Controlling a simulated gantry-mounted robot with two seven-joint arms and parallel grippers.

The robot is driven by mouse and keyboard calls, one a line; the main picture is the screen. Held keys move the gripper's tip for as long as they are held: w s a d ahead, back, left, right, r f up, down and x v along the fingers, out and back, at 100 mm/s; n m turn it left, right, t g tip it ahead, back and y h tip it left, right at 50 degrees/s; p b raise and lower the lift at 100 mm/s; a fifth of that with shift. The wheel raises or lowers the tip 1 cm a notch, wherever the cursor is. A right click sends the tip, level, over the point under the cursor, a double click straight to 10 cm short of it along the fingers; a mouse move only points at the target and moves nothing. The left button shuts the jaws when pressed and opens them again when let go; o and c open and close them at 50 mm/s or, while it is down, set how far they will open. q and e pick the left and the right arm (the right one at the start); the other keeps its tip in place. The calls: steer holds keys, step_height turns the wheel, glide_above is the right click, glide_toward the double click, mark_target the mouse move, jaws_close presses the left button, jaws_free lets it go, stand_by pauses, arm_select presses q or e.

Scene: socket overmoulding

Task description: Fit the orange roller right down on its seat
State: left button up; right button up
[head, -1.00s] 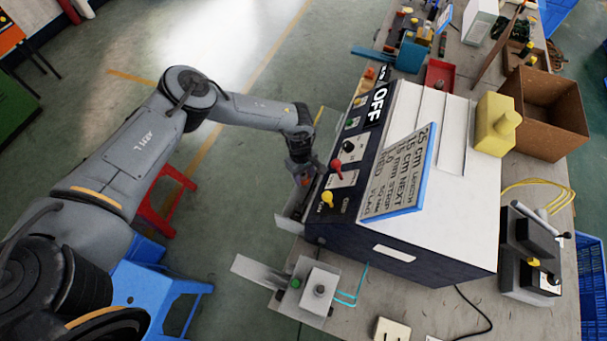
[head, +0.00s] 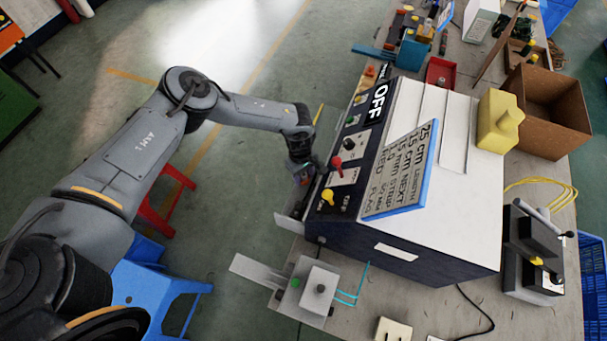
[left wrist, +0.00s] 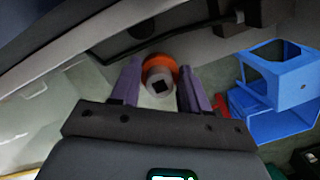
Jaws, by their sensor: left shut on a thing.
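The orange roller (left wrist: 160,66) shows in the left wrist view as an orange ring around a pale hub with a dark square hole. It sits between the two purple fingers of my left gripper (left wrist: 154,88), which is shut on it. In the head view my left gripper (head: 303,172) is at the front face of the large machine (head: 345,190), beside its red and yellow knobs. The roller is too small and covered to make out there. Its seat is hidden, so I cannot tell whether the roller touches it. My right gripper is not in view.
The machine has a tilted label board (head: 400,170) on top. A small grey box with a green button (head: 305,290) stands at the bench's near corner. A brown bin (head: 548,110) and yellow block (head: 498,122) are at right. A blue stool (head: 160,295) stands on the floor.

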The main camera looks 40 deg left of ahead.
arm_select(q)
steer(key=shift+f+b, duration=0.6)
steer(key=shift+f, duration=0.2)
steer(key=o, duration=1.1)
steer(key=shift+o, duration=0.2)
